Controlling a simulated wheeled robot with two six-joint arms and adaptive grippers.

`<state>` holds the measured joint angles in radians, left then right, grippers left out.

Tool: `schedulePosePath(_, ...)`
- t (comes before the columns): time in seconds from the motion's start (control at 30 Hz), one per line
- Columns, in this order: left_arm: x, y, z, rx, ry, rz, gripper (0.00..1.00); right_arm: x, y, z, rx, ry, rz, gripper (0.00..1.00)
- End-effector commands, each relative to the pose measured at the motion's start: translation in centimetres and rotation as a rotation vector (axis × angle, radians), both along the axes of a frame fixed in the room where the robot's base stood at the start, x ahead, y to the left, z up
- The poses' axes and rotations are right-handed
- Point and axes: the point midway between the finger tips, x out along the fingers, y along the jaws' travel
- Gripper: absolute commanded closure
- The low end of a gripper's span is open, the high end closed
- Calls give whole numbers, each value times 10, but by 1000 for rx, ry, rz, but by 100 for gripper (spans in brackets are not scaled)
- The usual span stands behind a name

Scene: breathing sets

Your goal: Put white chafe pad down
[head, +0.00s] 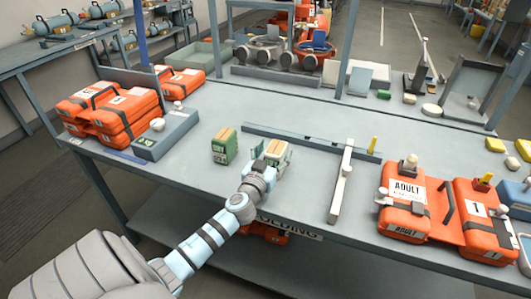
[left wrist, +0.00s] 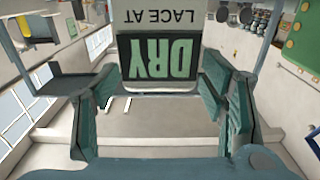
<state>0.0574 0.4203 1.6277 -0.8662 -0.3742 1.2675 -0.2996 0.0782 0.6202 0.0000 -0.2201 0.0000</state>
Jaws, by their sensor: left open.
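A white block with a green label, which looks like the white chafe pad (head: 281,155), stands on the table near the middle front. My left gripper (head: 262,166) is at its near side and partly hides it. In the left wrist view, a pale face lettered "LACE AT" with a dark "DRY" panel (left wrist: 160,58) shows upside down between the fingers of my left gripper (left wrist: 163,108). The fingers are apart, with a gap at each side of the panel. Whether the block rests fully on the table is hard to tell. My right gripper is not in view.
A green block (head: 223,146) stands just left of the white one. A grey bar (head: 310,141) lies behind, and another (head: 341,183) to the right. Orange packs sit at the left (head: 130,112) and right (head: 404,203). Bare table (head: 200,185) shows in front.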

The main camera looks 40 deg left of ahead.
Motion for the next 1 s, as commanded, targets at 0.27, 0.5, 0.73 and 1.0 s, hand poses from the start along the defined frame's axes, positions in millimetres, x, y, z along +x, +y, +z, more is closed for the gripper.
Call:
schedulePosePath(0.27,-65,-23,-3,2,3,-2,35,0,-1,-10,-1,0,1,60)
schedulePosePath(0.5,-92,-32,0,0,0,0,35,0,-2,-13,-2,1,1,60)
schedulePosePath(0.73,-92,-32,0,1,0,0,35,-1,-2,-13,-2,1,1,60)
schedulePosePath(1.0,-91,-32,0,1,0,0,35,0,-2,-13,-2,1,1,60)
